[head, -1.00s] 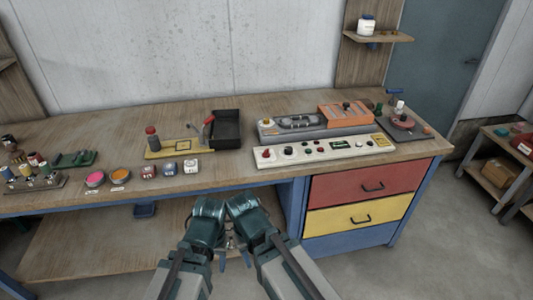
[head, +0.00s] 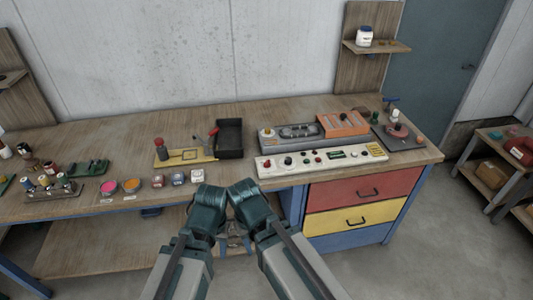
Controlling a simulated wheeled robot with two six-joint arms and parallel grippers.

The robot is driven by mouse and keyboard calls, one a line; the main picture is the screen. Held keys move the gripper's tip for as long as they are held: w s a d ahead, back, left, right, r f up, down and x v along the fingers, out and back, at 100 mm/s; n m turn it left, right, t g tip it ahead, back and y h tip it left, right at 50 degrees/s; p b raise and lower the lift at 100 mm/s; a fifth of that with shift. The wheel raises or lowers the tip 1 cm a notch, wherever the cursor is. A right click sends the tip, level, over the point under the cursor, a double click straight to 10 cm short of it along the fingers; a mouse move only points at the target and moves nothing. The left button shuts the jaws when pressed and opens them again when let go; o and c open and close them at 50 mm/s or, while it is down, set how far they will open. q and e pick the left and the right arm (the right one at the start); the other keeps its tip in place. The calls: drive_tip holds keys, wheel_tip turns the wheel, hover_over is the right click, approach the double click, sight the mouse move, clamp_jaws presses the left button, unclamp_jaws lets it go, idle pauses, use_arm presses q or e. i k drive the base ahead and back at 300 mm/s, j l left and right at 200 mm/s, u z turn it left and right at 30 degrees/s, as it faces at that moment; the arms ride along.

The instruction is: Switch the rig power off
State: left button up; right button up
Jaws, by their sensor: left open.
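A long cream control panel (head: 322,161) lies along the front of the bench, right of centre. It carries a red knob (head: 266,162) at its left end, several dark knobs and a small green display (head: 336,155). Which control is the rig power, and its setting, is too small to tell. Behind it stands a grey rig (head: 290,136) with an orange ribbed block (head: 342,124). My left gripper (head: 230,243) hangs open and empty below the bench's front edge, clear of the panel. My right gripper is close beside it, largely hidden by the folded arms.
Left of the panel are a black tray (head: 229,139), a yellow plate (head: 186,157) with a red-topped post, and several small pots. A bottle rack (head: 52,189) stands further left. Red (head: 364,188) and yellow drawers sit under the panel.

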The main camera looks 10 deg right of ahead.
sight(268, 164)
drive_tip(key=i+l, duration=0.85)
